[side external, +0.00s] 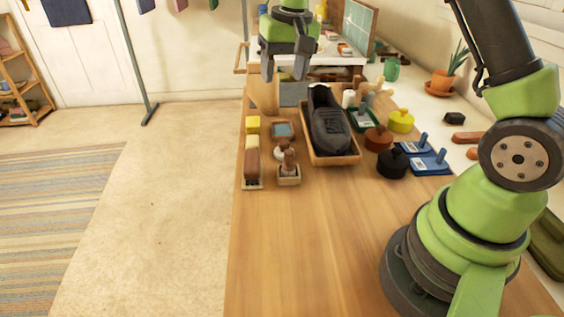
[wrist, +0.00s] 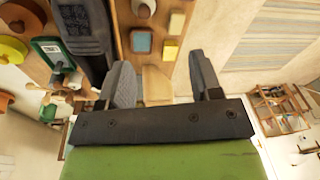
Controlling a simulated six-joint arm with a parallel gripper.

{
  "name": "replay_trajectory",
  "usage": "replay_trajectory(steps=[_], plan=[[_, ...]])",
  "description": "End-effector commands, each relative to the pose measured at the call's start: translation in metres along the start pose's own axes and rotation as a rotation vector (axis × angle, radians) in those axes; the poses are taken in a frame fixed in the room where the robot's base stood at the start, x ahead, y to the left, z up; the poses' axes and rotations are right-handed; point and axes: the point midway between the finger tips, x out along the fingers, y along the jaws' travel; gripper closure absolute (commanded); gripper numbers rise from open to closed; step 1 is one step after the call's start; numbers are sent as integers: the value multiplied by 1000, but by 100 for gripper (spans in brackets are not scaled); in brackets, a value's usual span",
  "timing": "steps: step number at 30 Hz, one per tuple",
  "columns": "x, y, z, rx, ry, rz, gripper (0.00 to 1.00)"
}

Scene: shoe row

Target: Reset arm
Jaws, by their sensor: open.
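My gripper (side external: 285,66) is raised above the far end of the wooden table, pointing down. In the wrist view my gripper (wrist: 166,82) has its two fingers apart, with nothing between them. A light wooden block-like thing (side external: 264,95) stands on the table below it; a tan wooden piece (wrist: 157,84) shows behind the fingers in the wrist view. A dark grey shoe (side external: 329,122) lies in a wooden tray (side external: 335,160) to the right of my gripper and nearer the camera.
Brushes and blocks (side external: 252,165) stand left of the tray. Round tins (side external: 391,162), blue-based items (side external: 430,165) and a potted plant (side external: 443,82) are to the right. The table's near part (side external: 300,250) is bare.

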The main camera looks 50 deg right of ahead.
Motion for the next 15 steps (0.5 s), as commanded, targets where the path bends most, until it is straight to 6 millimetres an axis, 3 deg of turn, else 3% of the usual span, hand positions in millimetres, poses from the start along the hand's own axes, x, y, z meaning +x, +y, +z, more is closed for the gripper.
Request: replay_trajectory(steps=[1, 6, 10, 15], plan=[[-23, -4, 12, -10, 31, -22, 41], [-79, -10, 57, -39, 117, -91, 41], [-110, -9, 99, -60, 182, -148, 41], [-132, 0, 156, -87, 262, -223, 41]])
